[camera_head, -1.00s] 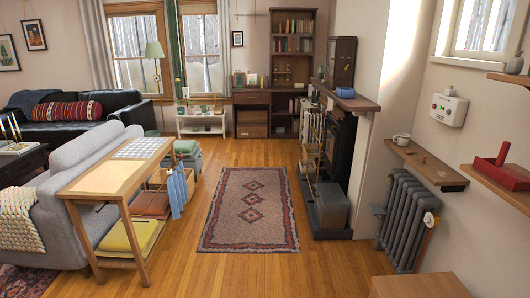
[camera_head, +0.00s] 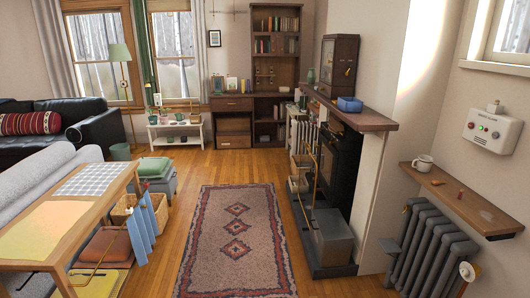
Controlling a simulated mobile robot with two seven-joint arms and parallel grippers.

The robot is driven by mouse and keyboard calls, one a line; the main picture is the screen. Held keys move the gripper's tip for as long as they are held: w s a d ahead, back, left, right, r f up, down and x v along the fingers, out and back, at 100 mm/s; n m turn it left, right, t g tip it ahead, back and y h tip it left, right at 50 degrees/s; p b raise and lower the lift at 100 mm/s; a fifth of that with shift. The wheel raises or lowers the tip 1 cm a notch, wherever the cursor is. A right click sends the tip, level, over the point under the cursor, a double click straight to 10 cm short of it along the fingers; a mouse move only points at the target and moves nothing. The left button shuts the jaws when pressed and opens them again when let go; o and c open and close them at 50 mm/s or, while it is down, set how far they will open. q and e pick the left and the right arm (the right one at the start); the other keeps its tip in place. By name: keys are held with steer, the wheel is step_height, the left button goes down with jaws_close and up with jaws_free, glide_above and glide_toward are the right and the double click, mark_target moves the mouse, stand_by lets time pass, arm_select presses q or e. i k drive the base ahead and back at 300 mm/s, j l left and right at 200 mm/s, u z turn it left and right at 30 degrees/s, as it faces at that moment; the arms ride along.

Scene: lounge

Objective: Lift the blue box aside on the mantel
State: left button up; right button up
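The blue box (camera_head: 349,104) is small and sits on top of the dark wooden mantel (camera_head: 366,121), near its middle, right of the fireplace front in the head view. A tall dark wooden clock-like case (camera_head: 337,66) stands behind it on the mantel, and a small green vase (camera_head: 311,76) is at the mantel's far end. The mantel's near end looks bare. Neither of my grippers shows in the head view, so whether they hold anything is hidden.
A grey metal box (camera_head: 333,238) stands on the dark hearth below the mantel. A radiator (camera_head: 428,250) and a shelf with a white mug (camera_head: 423,163) are at right. A table (camera_head: 65,215) is at left. The patterned rug (camera_head: 237,240) lies on open floor.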

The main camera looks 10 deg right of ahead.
mark_target(348, 105)
steer(key=i+z, duration=0.15)
steer(key=i, duration=0.5)
steer(key=i+j+z, duration=0.1)
steer(key=i, duration=0.6)
steer(key=i+j+z, duration=0.2)
steer(key=i+z, duration=0.2)
steer(key=i+j+z, duration=0.65)
steer(key=z, duration=0.2)
steer(key=i+j+z, duration=0.2)
steer(key=j+z, duration=0.2)
steer(key=i+j+z, duration=0.15)
steer(key=j+z, duration=0.15)
steer(key=z, duration=0.15)
steer(key=j+z, duration=0.45)
steer(key=i+j+z, duration=0.2)
steer(key=j, duration=0.15)
steer(key=j+z, duration=0.25)
steer(key=j, duration=0.15)
steer(key=k+l, duration=0.05)
